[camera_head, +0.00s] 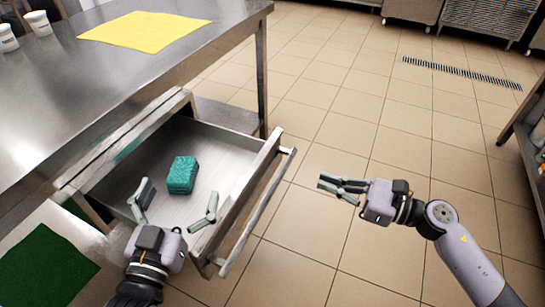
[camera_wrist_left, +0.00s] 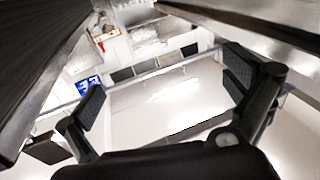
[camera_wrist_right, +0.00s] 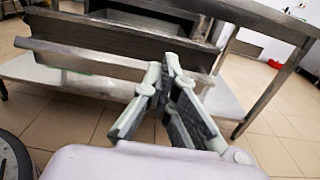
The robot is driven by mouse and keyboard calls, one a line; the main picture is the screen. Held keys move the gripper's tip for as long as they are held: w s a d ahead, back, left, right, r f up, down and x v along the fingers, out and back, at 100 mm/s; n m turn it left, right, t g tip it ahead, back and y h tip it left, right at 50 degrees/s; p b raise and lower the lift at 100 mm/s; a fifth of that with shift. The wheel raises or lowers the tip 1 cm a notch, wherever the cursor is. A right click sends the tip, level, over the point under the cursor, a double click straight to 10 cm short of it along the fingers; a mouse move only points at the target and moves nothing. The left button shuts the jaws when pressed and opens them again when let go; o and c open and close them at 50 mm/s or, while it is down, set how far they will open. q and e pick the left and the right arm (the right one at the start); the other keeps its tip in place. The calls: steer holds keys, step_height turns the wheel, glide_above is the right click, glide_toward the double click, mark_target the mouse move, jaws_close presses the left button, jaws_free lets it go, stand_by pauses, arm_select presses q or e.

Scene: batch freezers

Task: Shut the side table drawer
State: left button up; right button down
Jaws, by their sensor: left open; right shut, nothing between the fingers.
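The side table drawer (camera_head: 265,165) stands open, pulled well out from under the steel table (camera_head: 95,80). A long bar handle (camera_head: 258,212) runs along its front. A teal sponge (camera_head: 182,174) lies inside on the drawer floor. My left gripper (camera_head: 179,195) is open and empty at the drawer's near side, its fingers spread over the drawer; whether it touches is unclear. My right gripper (camera_head: 322,183) is shut and empty, to the right of the handle and apart from it, pointing toward the drawer front. The right wrist view shows the drawer front and handle (camera_wrist_right: 75,58) beyond its fingers.
A yellow cloth (camera_head: 145,31) and two white cups (camera_head: 38,23) are on the tabletop. A dark green mat (camera_head: 45,268) shows at lower left. The tiled floor (camera_head: 340,100) right of the drawer is clear. Another steel unit (camera_head: 525,140) stands at the right edge.

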mark_target(262, 162)
steer(key=x, duration=1.2)
steer(key=shift+a+r, duration=0.1)
steer(key=shift+w+a, duration=0.25)
steer(key=shift+a, duration=0.2)
steer(key=shift+a, duration=0.1)
